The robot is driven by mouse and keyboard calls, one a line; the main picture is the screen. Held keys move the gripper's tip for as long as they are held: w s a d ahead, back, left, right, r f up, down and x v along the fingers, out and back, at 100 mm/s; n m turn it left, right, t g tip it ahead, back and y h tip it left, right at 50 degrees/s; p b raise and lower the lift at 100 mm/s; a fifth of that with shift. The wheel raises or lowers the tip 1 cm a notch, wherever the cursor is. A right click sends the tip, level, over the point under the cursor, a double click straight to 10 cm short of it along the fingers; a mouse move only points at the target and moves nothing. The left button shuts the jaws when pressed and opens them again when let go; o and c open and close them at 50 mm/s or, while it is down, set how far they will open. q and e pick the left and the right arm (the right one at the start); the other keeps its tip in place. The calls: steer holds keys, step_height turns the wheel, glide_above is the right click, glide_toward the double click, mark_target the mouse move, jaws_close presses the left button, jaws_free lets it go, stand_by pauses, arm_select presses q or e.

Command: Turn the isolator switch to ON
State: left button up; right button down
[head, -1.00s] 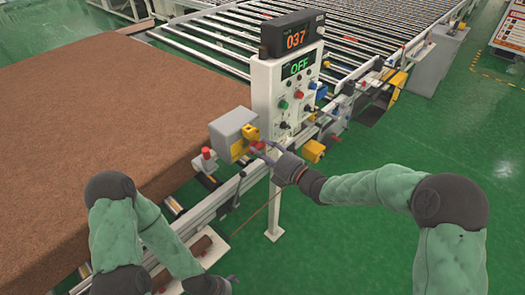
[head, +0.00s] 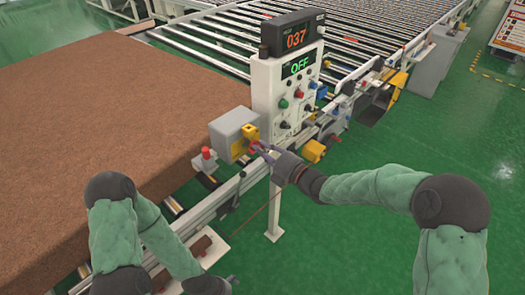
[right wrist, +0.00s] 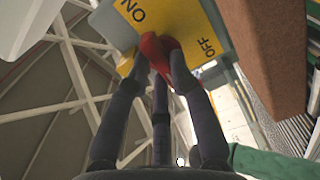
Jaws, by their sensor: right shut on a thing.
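The isolator switch is a grey box (head: 231,133) with a yellow front plate (head: 238,149), beside the control post in the head view. In the right wrist view its yellow plate (right wrist: 205,20) reads ON and OFF, and the red handle (right wrist: 155,50) lies between the two words. My right gripper (right wrist: 160,72) is shut on the red handle, with fingers on both sides of it. In the head view my right gripper (head: 262,150) reaches the switch from the right. My left gripper (head: 232,280) hangs low at the bottom; its fingers are too unclear to read.
The control post (head: 287,90) carries a green OFF display, buttons and knobs, with a black 037 counter (head: 292,35) on top. A large brown mattress (head: 90,120) lies at the left. A roller conveyor (head: 350,35) runs behind.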

steer(key=shift+w+d+f+m+p, duration=0.1)
steer(key=shift+m+p, duration=0.15)
steer(key=shift+m, duration=2.55)
steer(key=shift+f+m+p, duration=0.1)
steer(key=shift+m+p, duration=0.15)
steer(key=shift+m, duration=2.55)
steer(key=shift+w+d+f+m+p, duration=0.1)
steer(key=shift+m+p, duration=0.15)
steer(key=shift+m, duration=2.55)
steer(key=c, duration=1.1)
jaws_free()
